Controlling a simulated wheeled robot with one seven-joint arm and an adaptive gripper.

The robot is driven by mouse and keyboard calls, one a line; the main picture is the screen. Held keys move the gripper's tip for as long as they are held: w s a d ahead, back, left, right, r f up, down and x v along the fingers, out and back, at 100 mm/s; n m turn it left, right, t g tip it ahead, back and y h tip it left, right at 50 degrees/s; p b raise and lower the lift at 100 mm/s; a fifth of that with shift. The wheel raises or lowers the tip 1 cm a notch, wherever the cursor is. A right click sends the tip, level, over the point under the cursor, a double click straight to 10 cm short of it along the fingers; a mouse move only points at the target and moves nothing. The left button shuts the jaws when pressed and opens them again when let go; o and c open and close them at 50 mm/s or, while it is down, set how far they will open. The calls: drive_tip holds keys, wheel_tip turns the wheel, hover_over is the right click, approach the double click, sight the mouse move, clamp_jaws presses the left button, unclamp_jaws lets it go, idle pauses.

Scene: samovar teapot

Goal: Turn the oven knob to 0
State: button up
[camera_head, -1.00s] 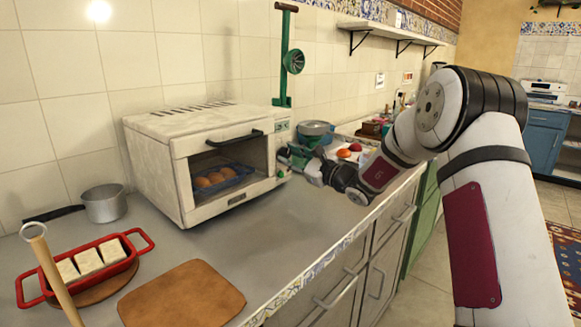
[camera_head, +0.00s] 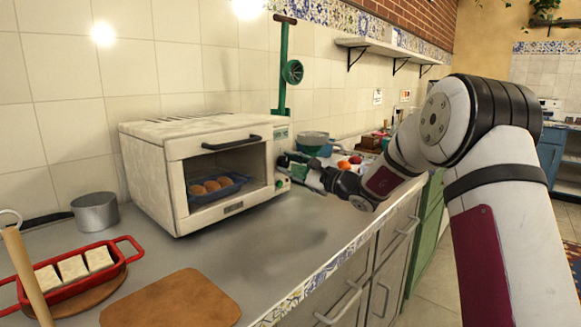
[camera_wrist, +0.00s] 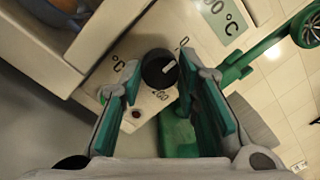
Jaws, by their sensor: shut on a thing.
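The white oven (camera_head: 165,160) stands on the counter with its front window towards the right. Its dark round knob (camera_wrist: 157,70) shows in the wrist view, with a white pointer line aimed to the upper right. A "0" is printed at the knob's upper right, "°C" to its left and "260" just below it. My gripper (camera_wrist: 159,76) has one green-padded finger on each side of the knob and is shut on it. In the head view my gripper (camera_head: 291,160) is at the oven's right front panel, and the knob cannot be made out there.
Eggs (camera_head: 211,185) lie in a blue tray inside the oven. A green press (camera_head: 284,70) stands behind the oven. A metal pot (camera_head: 95,212), a red dish (camera_head: 125,262) and a cutting board (camera_head: 172,301) are on the counter.

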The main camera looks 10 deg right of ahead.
drive_tip(key=o, duration=1.2)
drive_tip(key=shift+c, duration=0.2)
drive_tip(key=v, duration=1.2)
